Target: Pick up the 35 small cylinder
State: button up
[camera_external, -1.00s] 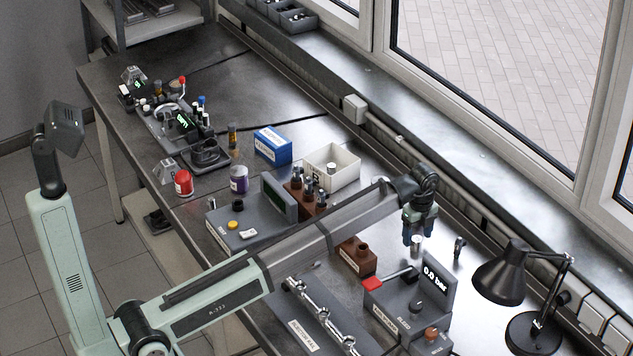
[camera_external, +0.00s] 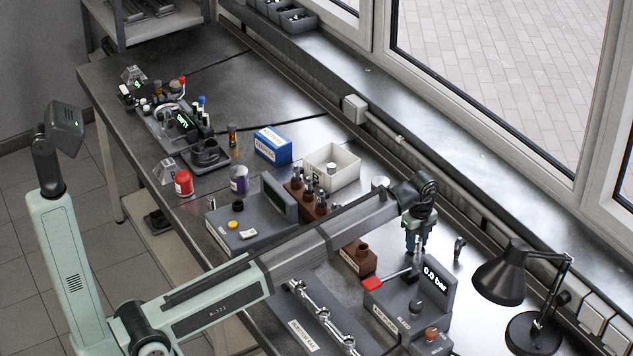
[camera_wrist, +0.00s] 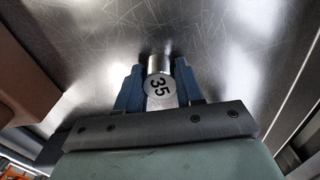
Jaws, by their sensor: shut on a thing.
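The small metal cylinder marked 35 (camera_wrist: 160,88) sits between the two blue fingertips of my gripper (camera_wrist: 158,92) in the wrist view, with its numbered top facing the camera. My gripper is shut on it. In the external view my gripper (camera_external: 417,244) points down at the bench, just behind the grey box reading 0.0 bar. The cylinder is mostly hidden by the fingers there, and I cannot tell whether it touches the bench.
The 0.0 bar box (camera_external: 433,287) with a red-handled lever stands just in front of my gripper. A small dark upright part (camera_external: 459,248) stands to its right. A black lamp (camera_external: 503,275) is farther right. A brown block (camera_external: 358,257) is to the left.

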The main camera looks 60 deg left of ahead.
grip_shut()
